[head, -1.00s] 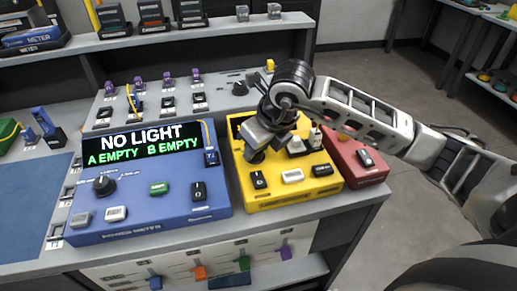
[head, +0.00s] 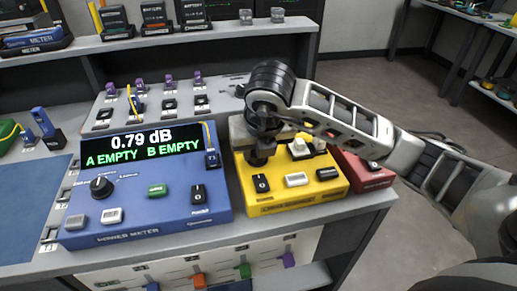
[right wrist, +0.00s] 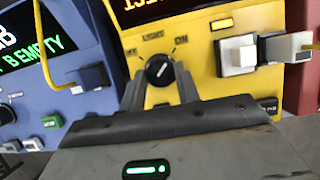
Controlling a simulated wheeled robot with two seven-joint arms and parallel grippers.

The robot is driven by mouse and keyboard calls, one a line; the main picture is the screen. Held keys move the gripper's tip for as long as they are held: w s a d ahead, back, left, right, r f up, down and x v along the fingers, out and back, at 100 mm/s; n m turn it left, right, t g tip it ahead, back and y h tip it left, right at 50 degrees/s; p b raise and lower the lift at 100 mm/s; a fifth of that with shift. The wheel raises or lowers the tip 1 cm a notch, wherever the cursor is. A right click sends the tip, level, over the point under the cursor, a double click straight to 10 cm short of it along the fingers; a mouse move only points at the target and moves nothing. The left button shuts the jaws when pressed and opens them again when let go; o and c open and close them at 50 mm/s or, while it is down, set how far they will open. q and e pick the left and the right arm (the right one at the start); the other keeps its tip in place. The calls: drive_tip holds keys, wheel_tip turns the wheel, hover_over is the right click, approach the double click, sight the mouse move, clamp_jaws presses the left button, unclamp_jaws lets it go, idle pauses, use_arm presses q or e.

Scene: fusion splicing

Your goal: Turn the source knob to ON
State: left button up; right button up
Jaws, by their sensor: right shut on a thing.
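The yellow source box (head: 290,198) stands right of the blue power meter (head: 150,215). Its black source knob (right wrist: 159,70) shows in the right wrist view, under "LIGHT" and "ON" lettering. The knob's white mark points up and right, toward ON. My right gripper (right wrist: 157,80) is shut on the knob, with one finger on each side. In the head view the right gripper (head: 258,158) comes down over the box's left part and hides the knob. The meter's screen (head: 142,147) reads "0.79 dB", "A EMPTY B EMPTY". My left gripper is not in view.
A white connector block (right wrist: 238,55) sits right of the knob on the yellow box. A red box (head: 362,172) stands at the right, partly behind my arm. A yellow cord (right wrist: 45,50) runs to a dark plug on the meter. Colored tabs hang along the bench front.

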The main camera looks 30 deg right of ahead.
idle(0.3)
drive_tip(key=o, duration=1)
drive_tip(key=shift+r, duration=0.15)
use_arm(q)
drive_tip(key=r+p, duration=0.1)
drive_tip(key=p, duration=0.3)
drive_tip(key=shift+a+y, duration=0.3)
use_arm(e)
drive_tip(key=v, duration=1.5)
drive_tip(key=shift+s+r, duration=0.25)
drive_tip(key=shift+r, duration=0.05)
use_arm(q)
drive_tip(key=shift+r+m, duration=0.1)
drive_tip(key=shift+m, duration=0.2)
use_arm(e)
drive_tip(key=shift+a, duration=0.1)
